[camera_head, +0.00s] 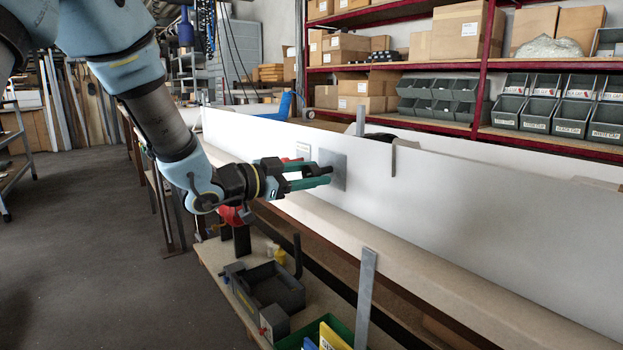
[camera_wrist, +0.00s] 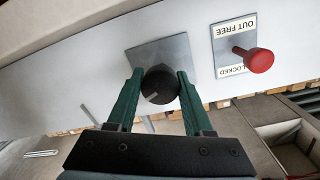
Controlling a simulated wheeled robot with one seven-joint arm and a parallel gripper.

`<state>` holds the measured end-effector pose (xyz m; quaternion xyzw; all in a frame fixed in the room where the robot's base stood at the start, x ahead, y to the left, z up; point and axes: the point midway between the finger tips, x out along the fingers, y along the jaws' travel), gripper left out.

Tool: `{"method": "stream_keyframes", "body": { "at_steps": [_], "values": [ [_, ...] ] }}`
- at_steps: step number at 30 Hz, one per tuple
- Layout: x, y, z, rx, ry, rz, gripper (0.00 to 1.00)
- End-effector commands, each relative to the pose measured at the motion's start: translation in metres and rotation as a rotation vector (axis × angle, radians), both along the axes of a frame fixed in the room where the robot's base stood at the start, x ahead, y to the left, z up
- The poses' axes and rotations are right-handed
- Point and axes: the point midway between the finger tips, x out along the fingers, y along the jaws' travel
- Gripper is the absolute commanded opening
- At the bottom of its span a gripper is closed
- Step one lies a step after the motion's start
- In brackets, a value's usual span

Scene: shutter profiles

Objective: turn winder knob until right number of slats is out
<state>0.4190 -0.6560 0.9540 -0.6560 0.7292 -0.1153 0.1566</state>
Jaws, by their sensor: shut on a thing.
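The winder knob (camera_wrist: 160,85) is round and black with a pale mark on its face. It sits in front of a square grey plate (camera_wrist: 172,52) on the white panel. My gripper (camera_wrist: 160,74) has its two green fingers shut on the knob, one on each side. In the head view my gripper (camera_head: 318,176) reaches the grey plate (camera_head: 338,170), and the knob is hard to make out there. A red-knobbed lever (camera_wrist: 259,60) stands on a plate labelled OUT FREE and LOCKED; its setting is unclear. I cannot make out any slats coming out.
The long white panel (camera_head: 480,200) runs across the bench. Below it a lower bench holds a dark bin (camera_head: 272,288) and a green tray (camera_head: 312,335). An upright metal bar (camera_head: 366,290) stands in front. Shelves with cartons and grey bins (camera_head: 540,110) are behind.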

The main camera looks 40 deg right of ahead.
Motion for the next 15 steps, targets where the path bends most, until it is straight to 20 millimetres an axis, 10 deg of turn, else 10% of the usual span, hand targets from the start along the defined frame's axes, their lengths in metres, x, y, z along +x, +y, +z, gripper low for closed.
{"method": "stream_keyframes", "body": {
  "at_steps": [10, 11, 15],
  "values": [
    [0.0021, 0.0004, 0.0008, 0.0, -0.004, 0.004, 0.0],
    [0.0021, 0.0004, 0.0008, -0.001, -0.003, 0.004, 0.53],
    [0.0016, 0.0003, 0.0007, 0.0, -0.003, 0.003, 0.68]
  ]
}}
